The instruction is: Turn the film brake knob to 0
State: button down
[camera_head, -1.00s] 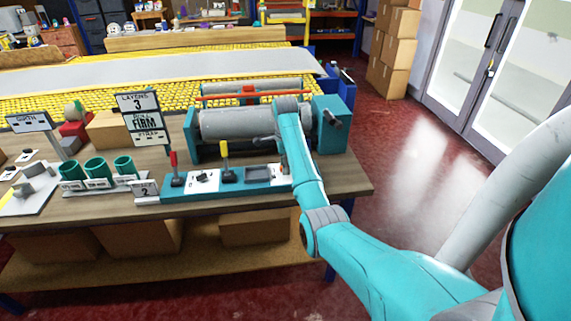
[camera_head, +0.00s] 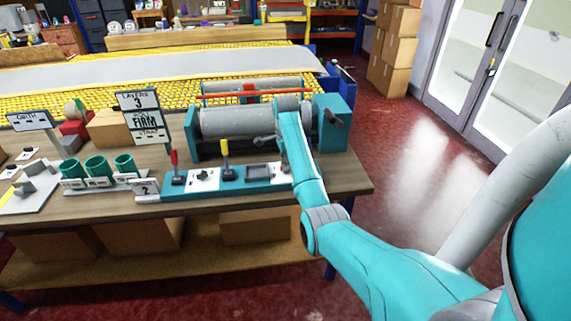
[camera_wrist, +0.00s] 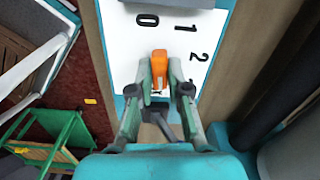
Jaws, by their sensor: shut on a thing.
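The film brake knob (camera_wrist: 160,62) is an orange bar on a white dial plate (camera_wrist: 125,45) in the wrist view. The figures 0, 1 and 2 are printed around it. The bar stands almost upright in the picture, its upper end towards the side with the 0 and the 1; its exact setting is hard to tell. My gripper (camera_wrist: 159,84) is shut on the knob, one finger on each side. In the head view my arm hides the knob and the gripper at the right end of the teal control panel (camera_head: 231,186).
A red lever (camera_head: 174,160) and a yellow lever (camera_head: 225,150) stand on the panel left of my arm. Behind is a grey roller (camera_head: 222,122) in a teal frame. Green cups and a sign reading FIRM stand to the left. The floor right of the table is clear.

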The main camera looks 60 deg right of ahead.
jog(key=n, duration=0.9)
jog(key=shift+n, duration=0.4)
jog(key=n, duration=1.4)
jog(key=shift+n, duration=0.3)
jog(key=n, duration=0.9)
jog(key=shift+n, duration=0.4)
jog(key=n, duration=0.4)
jog(key=shift+n, duration=0.3)
